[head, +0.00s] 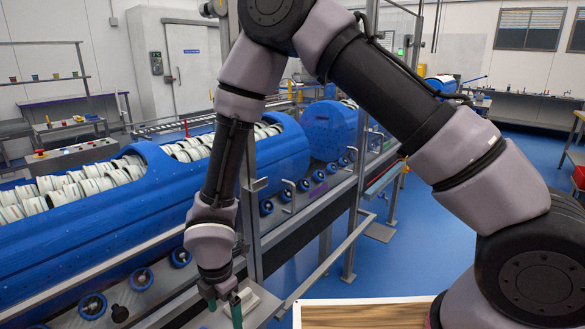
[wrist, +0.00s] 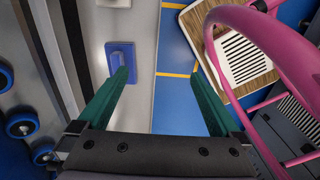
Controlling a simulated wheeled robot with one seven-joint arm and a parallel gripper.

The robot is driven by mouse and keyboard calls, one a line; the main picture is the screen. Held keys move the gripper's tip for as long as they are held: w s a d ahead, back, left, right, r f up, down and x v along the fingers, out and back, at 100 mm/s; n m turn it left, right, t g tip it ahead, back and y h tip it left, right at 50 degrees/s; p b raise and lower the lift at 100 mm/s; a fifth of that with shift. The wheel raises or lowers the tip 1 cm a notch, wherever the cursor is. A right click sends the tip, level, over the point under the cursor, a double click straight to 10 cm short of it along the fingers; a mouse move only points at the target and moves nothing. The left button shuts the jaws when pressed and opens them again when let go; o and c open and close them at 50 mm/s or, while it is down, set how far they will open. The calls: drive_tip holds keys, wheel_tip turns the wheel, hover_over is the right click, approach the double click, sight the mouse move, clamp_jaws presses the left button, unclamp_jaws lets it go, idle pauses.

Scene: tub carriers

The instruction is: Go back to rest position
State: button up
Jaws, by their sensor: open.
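My gripper (head: 223,303) hangs at the lower middle of the head view, pointing down near the front edge of the machine bench. In the wrist view my gripper (wrist: 160,77) has its two green fingers wide apart, with nothing held between them. Beyond the fingers show a pale bench edge and the blue floor with yellow lines. My arm is bent, reaching from the right side up over the middle and down to the bench.
A blue carrier (head: 140,225) with rows of white tubs runs along the left. A grey upright post (head: 251,200) stands close beside my forearm. A small blue block (wrist: 121,58) lies near one finger. A pink tube (wrist: 245,105) curves at right.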

drive_tip(key=w+d+r+m+t, duration=0.2)
drive_tip(key=w+d+r+m, duration=0.6)
drive_tip(key=r, duration=0.5)
drive_tip(key=w+d+r+m+t, duration=0.1)
drive_tip(key=w+d+r+m, duration=0.5)
drive_tip(key=w+d+r, duration=0.55)
drive_tip(key=s+d+r+m+t+y, duration=0.1)
drive_tip(key=s+d+r+m+t, duration=0.1)
drive_tip(key=s+d+r+m, duration=0.4)
drive_tip(key=s+d+r+m+t+y, duration=0.1)
drive_tip(key=s+d+r+m, duration=0.5)
drive_tip(key=d+r+m, duration=0.6)
wheel_tip(320, 180, up, 4)
drive_tip(key=d+t, duration=0.1)
drive_tip(key=d, duration=0.1)
drive_tip(key=shift+s+d+f, duration=0.25)
drive_tip(key=shift+s+d, duration=0.05)
drive_tip(key=shift+s, duration=0.1)
